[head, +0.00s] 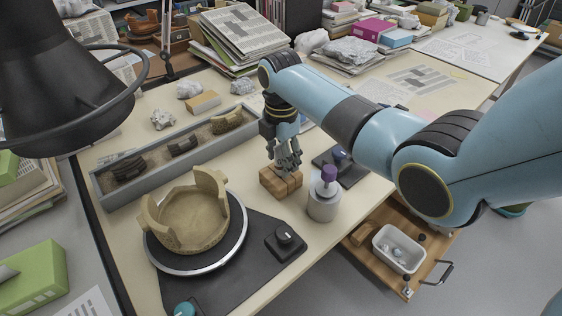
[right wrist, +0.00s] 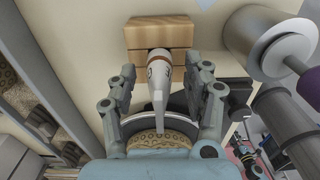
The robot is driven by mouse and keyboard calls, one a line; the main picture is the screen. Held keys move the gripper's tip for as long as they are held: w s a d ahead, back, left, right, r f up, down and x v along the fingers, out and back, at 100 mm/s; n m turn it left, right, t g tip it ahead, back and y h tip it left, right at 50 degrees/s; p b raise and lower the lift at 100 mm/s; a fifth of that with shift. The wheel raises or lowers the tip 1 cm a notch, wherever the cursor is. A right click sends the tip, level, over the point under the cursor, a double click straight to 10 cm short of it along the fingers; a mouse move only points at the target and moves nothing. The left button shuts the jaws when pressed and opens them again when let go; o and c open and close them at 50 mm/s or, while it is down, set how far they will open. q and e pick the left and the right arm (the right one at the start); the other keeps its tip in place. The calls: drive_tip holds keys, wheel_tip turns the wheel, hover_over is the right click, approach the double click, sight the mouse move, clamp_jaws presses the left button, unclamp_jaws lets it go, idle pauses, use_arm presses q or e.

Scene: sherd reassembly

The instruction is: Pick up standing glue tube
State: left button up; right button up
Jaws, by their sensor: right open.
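The glue tube (right wrist: 159,75) is white with a red band and a pointed nozzle. In the right wrist view it stands at the wooden block (right wrist: 160,35), nozzle toward the camera. My right gripper (right wrist: 165,75) is open, with one finger on each side of the tube; I see gaps on both sides. In the head view my right gripper (head: 288,162) points down just above the wooden block (head: 281,182); the tube is hidden there behind the fingers. My left gripper is not in view.
A grey jar with a purple top (head: 323,195) stands close to the right of the block. A partial pot (head: 190,215) sits on a turntable (head: 205,263) at the front left. A grey tray (head: 105,203) with sherds lies behind it. A black knob box (head: 285,241) is in front.

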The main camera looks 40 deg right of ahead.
drive_tip(key=c, duration=0.9)
